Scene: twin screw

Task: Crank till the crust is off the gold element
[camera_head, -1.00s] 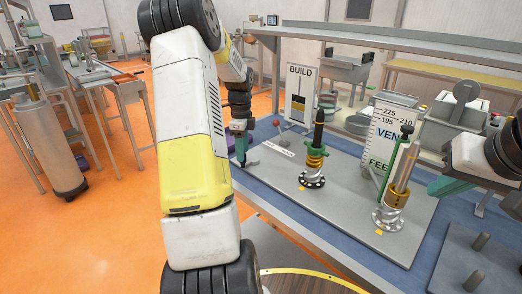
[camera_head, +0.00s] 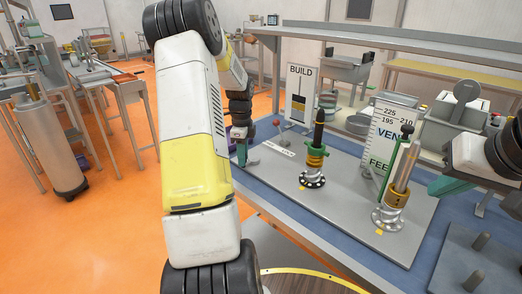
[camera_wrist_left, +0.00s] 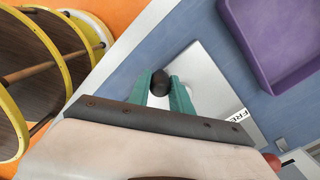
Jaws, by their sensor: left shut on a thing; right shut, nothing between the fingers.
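Two upright screw units stand on the grey plate (camera_head: 345,215). The left one has a gold coiled part (camera_head: 315,159) under a green collar, with a dark rod (camera_head: 319,125) rising from it. The right one has a gold collar (camera_head: 397,195) with a bare silvery rod (camera_head: 407,163) above it. My left gripper (camera_head: 241,150) is at the plate's far left. In the left wrist view, its teal fingers (camera_wrist_left: 167,95) are shut on a dark crank knob (camera_wrist_left: 159,82); the rest of the crank is mostly hidden. My right gripper (camera_head: 450,186) is shut and empty, right of the silvery rod.
A red-tipped lever (camera_head: 276,122) stands near my left gripper. A purple tray (camera_wrist_left: 275,40) lies beside the plate. A pegged block (camera_head: 470,262) is at front right.

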